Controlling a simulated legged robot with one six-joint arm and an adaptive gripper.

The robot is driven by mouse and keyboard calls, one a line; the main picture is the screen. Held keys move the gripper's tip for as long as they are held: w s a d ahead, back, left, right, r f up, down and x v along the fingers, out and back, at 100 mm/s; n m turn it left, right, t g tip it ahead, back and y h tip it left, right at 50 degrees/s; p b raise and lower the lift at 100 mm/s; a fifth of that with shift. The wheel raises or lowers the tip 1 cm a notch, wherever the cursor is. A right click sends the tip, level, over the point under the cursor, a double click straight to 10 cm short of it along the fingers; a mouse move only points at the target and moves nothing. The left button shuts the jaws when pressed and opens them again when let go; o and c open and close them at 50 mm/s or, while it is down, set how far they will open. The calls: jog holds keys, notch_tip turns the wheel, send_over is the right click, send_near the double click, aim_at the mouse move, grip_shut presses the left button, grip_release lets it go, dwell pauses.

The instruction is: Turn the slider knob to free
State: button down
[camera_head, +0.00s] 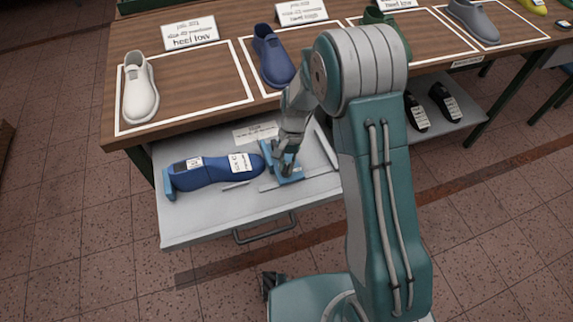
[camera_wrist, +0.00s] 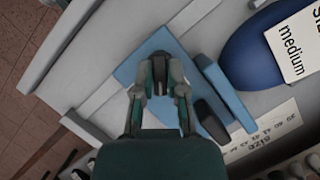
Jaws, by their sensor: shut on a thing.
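The slider is a flat blue piece (camera_head: 291,179) on the pulled-out grey tray (camera_head: 190,224), right of a blue shoe last (camera_head: 208,174). In the wrist view its blue plate (camera_wrist: 128,73) lies under my gripper, and a small dark knob (camera_wrist: 159,62) stands up from it. My gripper (camera_head: 281,163) points down at the slider. In the wrist view my gripper (camera_wrist: 160,80) has its fingers closed on either side of the knob. A raised blue wall (camera_wrist: 224,92) stands beside the plate, with the last (camera_wrist: 242,68) beyond it. Any lock or free marking is hidden.
The last bears a white "medium" label (camera_wrist: 296,45). A size card (camera_head: 255,133) lies on the tray behind the slider. The table (camera_head: 115,95) above holds several shoes in white outlined areas. The tray handle (camera_head: 266,229) sticks out in front.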

jog(key=n+h, duration=0.1)
jog(key=n, duration=0.2)
jog(key=shift+n+h, duration=0.3)
jog(key=shift+n, duration=0.1)
jog(key=shift+a+n+h, duration=0.1)
jog(key=shift+n+h, duration=0.6)
jog(key=shift+n, duration=1.1)
jog(key=c, duration=0.7)
grip_release()
jog(key=shift+f, duration=0.1)
